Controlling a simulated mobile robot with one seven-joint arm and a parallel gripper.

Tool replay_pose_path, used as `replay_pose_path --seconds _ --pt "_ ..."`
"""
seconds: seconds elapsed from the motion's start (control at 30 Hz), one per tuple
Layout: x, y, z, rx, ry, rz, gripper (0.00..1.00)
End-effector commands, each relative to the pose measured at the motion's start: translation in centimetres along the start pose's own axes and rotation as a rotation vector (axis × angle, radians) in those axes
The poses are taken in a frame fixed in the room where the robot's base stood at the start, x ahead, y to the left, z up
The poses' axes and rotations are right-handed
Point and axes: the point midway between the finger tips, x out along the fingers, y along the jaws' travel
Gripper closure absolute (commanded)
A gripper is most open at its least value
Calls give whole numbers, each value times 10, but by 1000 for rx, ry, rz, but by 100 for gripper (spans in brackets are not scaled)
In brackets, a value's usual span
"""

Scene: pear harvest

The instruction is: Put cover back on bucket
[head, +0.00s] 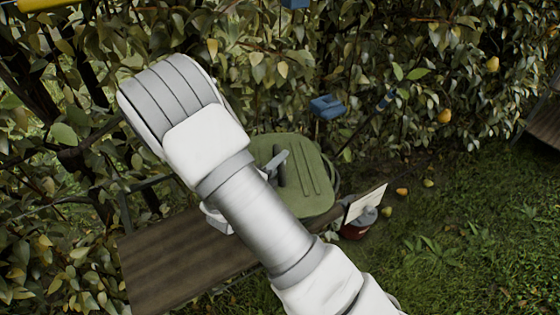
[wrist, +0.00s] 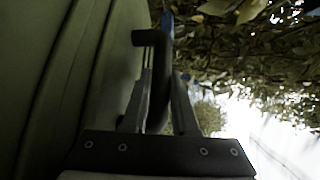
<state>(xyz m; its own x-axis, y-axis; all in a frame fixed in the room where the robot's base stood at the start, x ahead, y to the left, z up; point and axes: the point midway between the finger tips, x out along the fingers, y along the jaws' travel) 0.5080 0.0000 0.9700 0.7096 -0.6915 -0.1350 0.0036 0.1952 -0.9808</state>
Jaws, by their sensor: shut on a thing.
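A green, ribbed, squarish cover (head: 305,172) shows right of my arm in the head view, with a dark handle (head: 280,172) on it. In the wrist view the green surface (wrist: 60,70) fills the left side. My gripper (wrist: 160,85) is shut on the dark handle (wrist: 150,38), which stands between its two fingers. In the head view my gripper (head: 274,161) is partly hidden by my arm. A dark curved edge shows at the cover's right side. I cannot tell whether it belongs to the bucket, or whether the cover rests on anything.
A brown wooden plank top (head: 180,262) lies at lower left. A small red pot (head: 356,229) with a grey top and a pale board (head: 366,204) stand right of the cover. Several pears lie on the grass (head: 460,240). Leafy branches with a blue box (head: 327,107) fill the back.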

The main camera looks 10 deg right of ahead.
Motion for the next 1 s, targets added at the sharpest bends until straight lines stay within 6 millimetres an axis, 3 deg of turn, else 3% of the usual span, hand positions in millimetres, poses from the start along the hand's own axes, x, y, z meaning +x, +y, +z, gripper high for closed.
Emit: replay_pose_path --seconds 0.4,0.43,0.6,0.87,1.0 --pt "0 4 0 1 0 -1 100" --pt "0 3 0 1 0 -1 68" --pt "0 3 0 1 0 0 38" --pt "-2 4 0 0 -1 2 38" --pt "-15 4 1 0 -4 4 38"
